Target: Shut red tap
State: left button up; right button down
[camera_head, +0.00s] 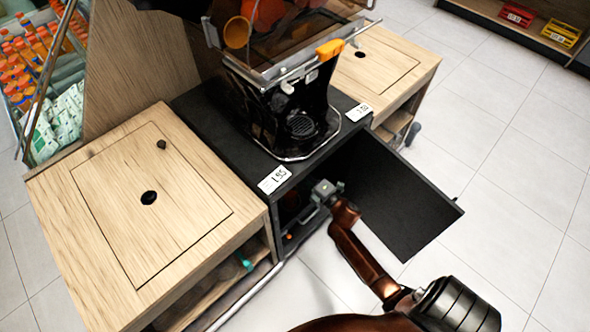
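My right gripper (312,208) reaches in from the lower right to the opening of the black cabinet (213,123) under the juicer. Its grey fingers are small and dark against the inside, so I cannot tell whether they are open or shut. A small orange-red spot (290,237) shows low inside the cabinet, below and left of the gripper and apart from it. I cannot tell whether this is the red tap; no tap shape is clear. Much of the cabinet's inside is dark or hidden. My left gripper is not in view.
The black cabinet door (395,190) stands open to the right of my gripper. The juicer (290,105) stands on top. Wooden counters (100,255) flank the cabinet. A bottle shelf (45,80) is at the upper left. The tiled floor at the right is clear.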

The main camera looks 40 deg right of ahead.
jog(key=shift+a+f, duration=0.1)
dwell(0.3)
jog(key=c, duration=2)
grip_release()
jog(key=s, duration=0.8)
jog(key=s+d, duration=0.1)
jog(key=s, duration=0.3)
